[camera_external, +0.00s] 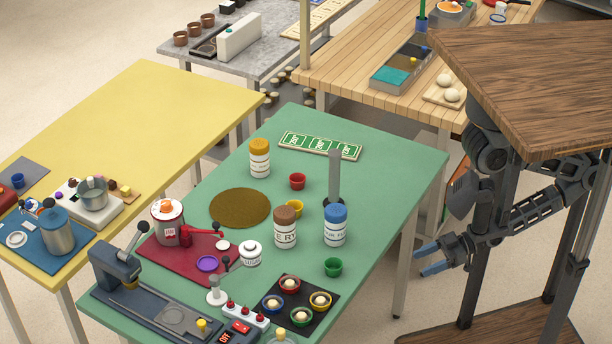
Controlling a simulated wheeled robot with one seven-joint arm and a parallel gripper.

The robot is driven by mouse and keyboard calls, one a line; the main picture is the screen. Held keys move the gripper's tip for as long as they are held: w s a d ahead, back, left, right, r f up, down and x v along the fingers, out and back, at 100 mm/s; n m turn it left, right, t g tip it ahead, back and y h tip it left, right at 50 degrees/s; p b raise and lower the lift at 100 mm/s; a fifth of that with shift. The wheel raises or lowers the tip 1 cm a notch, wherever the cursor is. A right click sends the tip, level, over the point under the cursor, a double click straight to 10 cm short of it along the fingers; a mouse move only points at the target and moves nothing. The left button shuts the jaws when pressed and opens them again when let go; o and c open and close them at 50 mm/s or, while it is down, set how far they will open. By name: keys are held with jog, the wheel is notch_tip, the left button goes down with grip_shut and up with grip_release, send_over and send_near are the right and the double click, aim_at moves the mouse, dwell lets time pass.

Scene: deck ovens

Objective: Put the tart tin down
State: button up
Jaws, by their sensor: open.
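My gripper (430,258), with blue fingertips, is open and empty in the air off the right edge of the green table (385,160). Small coloured cups that look like tart tins stand on this table: a red tin (297,181), a yellow tin (294,208) partly hidden by a jar, and a green tin (333,267) near the right edge, closest to my gripper. Several tins with pale contents sit on a black tray (302,288). I cannot tell which tin the task means.
Jars with brown (285,227), blue (335,225) and orange (259,158) lids stand mid-table. A grey post (334,178) rises behind them. A round brown mat (240,208) lies bare. A dark wooden top (530,80) is above my arm. The table's far right corner is clear.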

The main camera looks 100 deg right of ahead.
jog(key=w+a+y+p, duration=0.1)
jog(key=w+a+y, duration=0.1)
jog(key=w+a, duration=0.6)
jog(key=w+a+y+p, duration=0.15)
jog(key=w+a, duration=0.35)
jog(key=w, duration=0.5)
jog(key=w+a+r+n+g+y+p, duration=0.2)
jog(key=w+a+r+n+g+y, duration=0.5)
jog(key=w+a+r+n, duration=0.5)
jog(key=n+g+h+p, duration=0.3)
jog(key=n+g+h, duration=0.55)
jog(key=n, duration=0.25)
send_near(321, 305)
jog(key=shift+s+a+f+p, duration=0.1)
jog(key=shift+a+f+p, duration=0.1)
jog(key=shift+f, duration=0.85)
jog(key=shift+s+a+f+p, duration=0.1)
jog(key=shift+a+f, duration=0.1)
jog(key=shift+f, duration=0.85)
jog(key=shift+s+a+f+p, duration=0.1)
jog(key=shift+a+f, duration=0.1)
jog(key=shift+f, duration=0.85)
